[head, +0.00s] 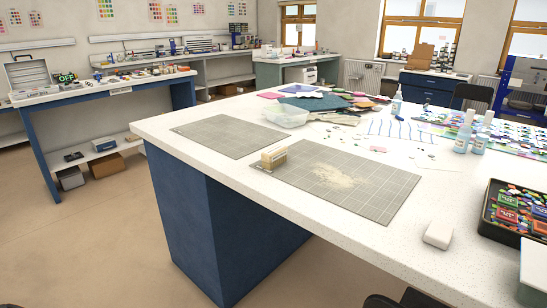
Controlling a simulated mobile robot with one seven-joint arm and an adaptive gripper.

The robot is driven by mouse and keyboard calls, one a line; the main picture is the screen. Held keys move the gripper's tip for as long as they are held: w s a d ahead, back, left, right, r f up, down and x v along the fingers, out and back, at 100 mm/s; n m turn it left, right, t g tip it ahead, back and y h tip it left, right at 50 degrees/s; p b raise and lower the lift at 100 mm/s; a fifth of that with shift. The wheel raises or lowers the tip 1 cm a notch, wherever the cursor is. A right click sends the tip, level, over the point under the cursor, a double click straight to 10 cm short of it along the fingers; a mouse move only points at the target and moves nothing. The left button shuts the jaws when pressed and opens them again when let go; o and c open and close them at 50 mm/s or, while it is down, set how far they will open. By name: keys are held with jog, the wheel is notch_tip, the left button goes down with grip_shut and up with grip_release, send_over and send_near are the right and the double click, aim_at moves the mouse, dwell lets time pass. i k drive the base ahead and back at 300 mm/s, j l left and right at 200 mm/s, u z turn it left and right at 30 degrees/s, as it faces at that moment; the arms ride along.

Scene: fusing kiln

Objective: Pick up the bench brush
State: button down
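What looks like the bench brush (274,158), a small tan block with a paler lower part, is on the near grey gridded cutting mat (386,200). It sits near the mat's left corner, to the left of a scatter of pale crumbs or powder (336,178). Nothing covers it. I cannot make out my gripper in the head view. Only dark shapes show at the bottom edge, and I cannot tell what they are.
The white speckled worktop (300,210) has a second mat (228,136) behind the brush and a clear plastic tub (286,116) beyond. A white block (439,234), spray bottles (464,132) and a dark tray of colourful pieces (489,214) are to the right. The floor at left is clear.

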aim_at(271, 158)
jog(key=j+z, duration=0.7)
jog(key=j, duration=0.15)
jog(key=i, duration=0.9)
